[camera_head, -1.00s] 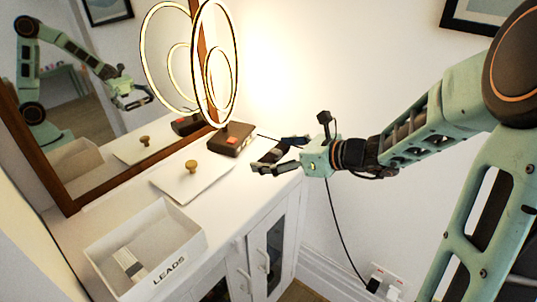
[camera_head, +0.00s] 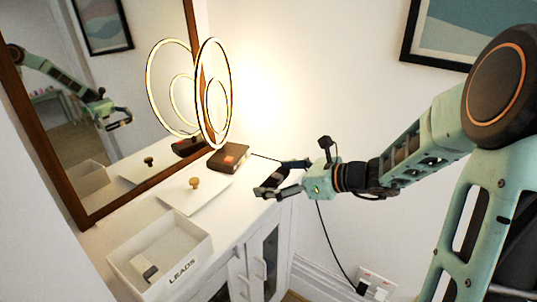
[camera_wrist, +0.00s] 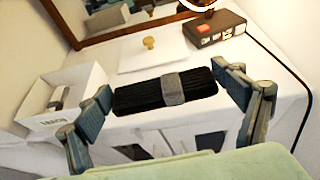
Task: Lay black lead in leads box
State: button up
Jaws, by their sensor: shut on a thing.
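The black lead (camera_wrist: 140,97) is a folded dark bundle with a grey band round its middle. My gripper (camera_head: 271,178) is shut on it, one finger at each end in the wrist view. In the head view the lead (camera_head: 272,180) shows small between the fingers, near the cabinet top's right edge. The leads box (camera_head: 190,252) is an open white box marked LEADS at the front left of the cabinet top. A pale bundle with a grey band (camera_head: 146,268) lies inside it. My gripper is apart from the box, to its right and farther back.
A white lid with a round knob (camera_head: 195,183) lies behind the box. A ring lamp's brown base (camera_head: 229,158) with a red-orange switch stands behind it; its cord runs past my gripper to a wall socket (camera_head: 375,284). A framed mirror (camera_head: 110,140) stands at the back.

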jog(key=s+d+f, duration=0.3)
jog(key=d, duration=0.3)
jog(key=s+d+f, duration=0.2)
jog(key=d, duration=0.3)
notch_tip(320, 180, up, 11)
jog(key=p, duration=1.7)
jog(key=shift+a+f+t, duration=0.15)
jog(key=shift+t, duration=0.15)
jog(key=shift+s, duration=0.1)
